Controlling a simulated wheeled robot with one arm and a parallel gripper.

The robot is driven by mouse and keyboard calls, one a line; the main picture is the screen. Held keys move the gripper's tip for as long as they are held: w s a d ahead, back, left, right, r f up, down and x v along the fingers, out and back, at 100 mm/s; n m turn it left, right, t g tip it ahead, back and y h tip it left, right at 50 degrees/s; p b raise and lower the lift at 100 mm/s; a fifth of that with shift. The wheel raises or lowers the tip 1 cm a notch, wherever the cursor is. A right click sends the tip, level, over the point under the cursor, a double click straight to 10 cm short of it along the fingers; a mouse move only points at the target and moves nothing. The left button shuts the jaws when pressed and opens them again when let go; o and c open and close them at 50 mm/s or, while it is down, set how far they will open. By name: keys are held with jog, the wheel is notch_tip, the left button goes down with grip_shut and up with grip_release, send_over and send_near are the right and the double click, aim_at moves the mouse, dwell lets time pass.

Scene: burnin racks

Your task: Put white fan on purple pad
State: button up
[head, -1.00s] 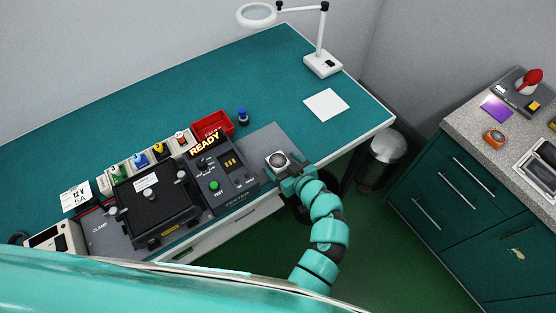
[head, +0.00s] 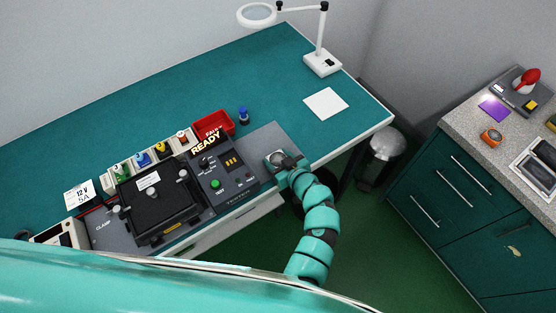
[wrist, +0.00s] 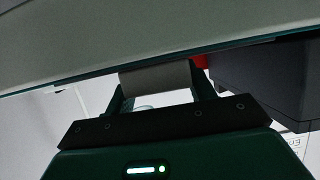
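The white fan (head: 275,158) is a small pale square with a dark round middle, at the right end of the tester bench in the head view. My gripper (head: 284,163) is at it and covers part of it. In the wrist view the fan (wrist: 156,79) shows as a pale block between the two fingers of my gripper (wrist: 159,88), which appear to touch it on both sides. Whether it rests on the bench is hard to tell. The purple pad (head: 495,108) lies bare on the speckled counter at the right.
The tester (head: 228,170) stands left of my gripper, with a red bin (head: 213,126) and blue bottle (head: 243,114) behind. A lamp (head: 322,62) and white square (head: 326,103) are farther back. An orange device (head: 491,137) and grey tray (head: 530,90) flank the pad.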

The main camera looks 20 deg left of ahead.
jog(key=shift+c, duration=1)
jog(key=shift+r, duration=0.15)
